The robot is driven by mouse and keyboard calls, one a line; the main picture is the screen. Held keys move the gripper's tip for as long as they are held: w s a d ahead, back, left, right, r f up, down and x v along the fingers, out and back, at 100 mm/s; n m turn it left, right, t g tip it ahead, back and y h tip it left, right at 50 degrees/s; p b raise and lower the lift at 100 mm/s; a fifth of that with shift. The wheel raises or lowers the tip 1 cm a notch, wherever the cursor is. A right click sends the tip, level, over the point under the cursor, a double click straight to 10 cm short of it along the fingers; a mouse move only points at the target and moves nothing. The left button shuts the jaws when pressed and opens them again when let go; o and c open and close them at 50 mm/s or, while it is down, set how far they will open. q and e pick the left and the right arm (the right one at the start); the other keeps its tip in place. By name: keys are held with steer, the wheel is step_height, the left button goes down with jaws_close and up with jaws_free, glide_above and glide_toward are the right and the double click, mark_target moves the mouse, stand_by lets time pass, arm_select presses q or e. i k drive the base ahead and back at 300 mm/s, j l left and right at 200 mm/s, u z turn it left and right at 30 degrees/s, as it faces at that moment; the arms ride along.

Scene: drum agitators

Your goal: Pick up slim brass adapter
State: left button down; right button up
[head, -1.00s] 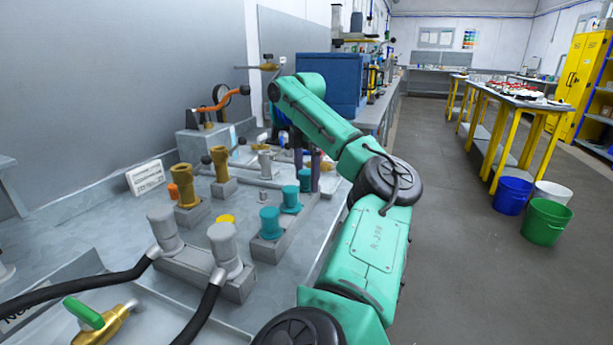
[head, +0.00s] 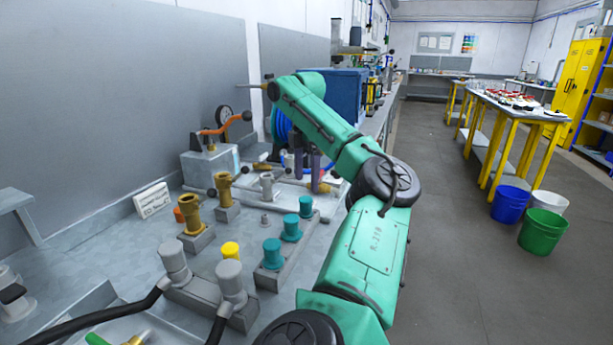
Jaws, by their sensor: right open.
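Several brass pieces are in view, and I cannot tell surely which is the slim brass adapter. A thicker brass fitting (head: 192,214) and a slimmer brass fitting (head: 223,189) stand upright on grey blocks. A small brass piece (head: 262,167) lies farther back, and another brass piece (head: 323,185) shows close to my right gripper's fingers. My right gripper (head: 306,165) points down over the back of the bench, its dark fingers apart, partly hidden behind my green arm. I see nothing held in it. My left gripper is not in view.
Teal caps (head: 272,252), grey fittings with black hoses (head: 230,280) and a yellow cap (head: 230,250) stand on the bench. A gauge with an orange lever (head: 222,125) and a blue box (head: 345,93) are behind. The floor at right is clear up to the buckets (head: 543,228).

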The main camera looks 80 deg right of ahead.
mark_target(223, 183)
steer(key=k, duration=1.5)
